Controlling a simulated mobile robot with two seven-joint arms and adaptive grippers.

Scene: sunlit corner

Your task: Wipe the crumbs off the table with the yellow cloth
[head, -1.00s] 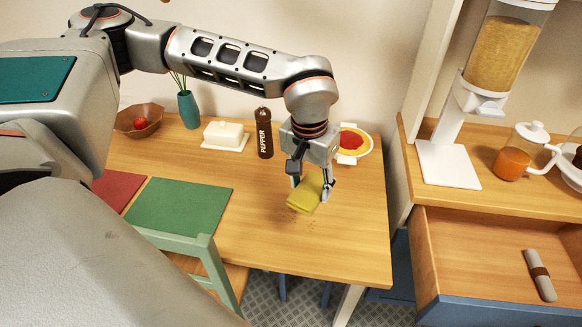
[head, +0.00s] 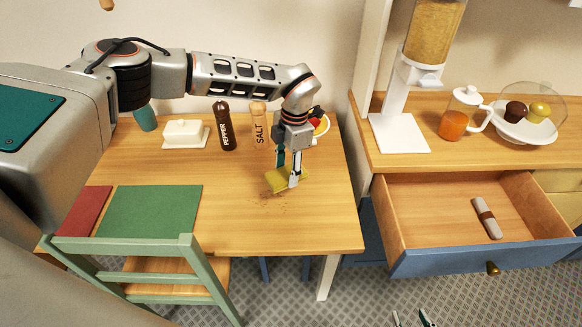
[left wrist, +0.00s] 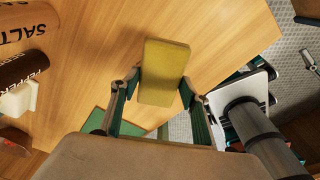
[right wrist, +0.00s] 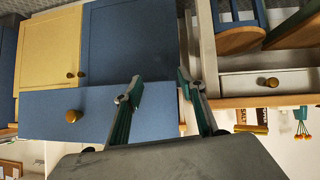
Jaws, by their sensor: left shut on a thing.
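The yellow cloth (head: 277,181) is a folded pad at or just above the wooden table (head: 235,225); contact is unclear. My left gripper (head: 288,179) points down and is shut on it. In the left wrist view, the cloth (left wrist: 164,72) sits between the fingertips of my left gripper (left wrist: 160,86). Dark crumbs (head: 272,200) lie scattered on the table just in front of the cloth; any under it are hidden. My right gripper (right wrist: 160,89) is open and empty in the right wrist view, facing drawer fronts. Its fingertips show at the head view's bottom edge.
A pepper mill (head: 225,128), a salt mill (head: 259,128) and a butter dish (head: 186,133) stand behind. A bowl (head: 324,128) is partly hidden by my left arm. A green placemat (head: 150,211) and chair (head: 150,248) are at left. An open drawer (head: 445,210) juts out right of the table.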

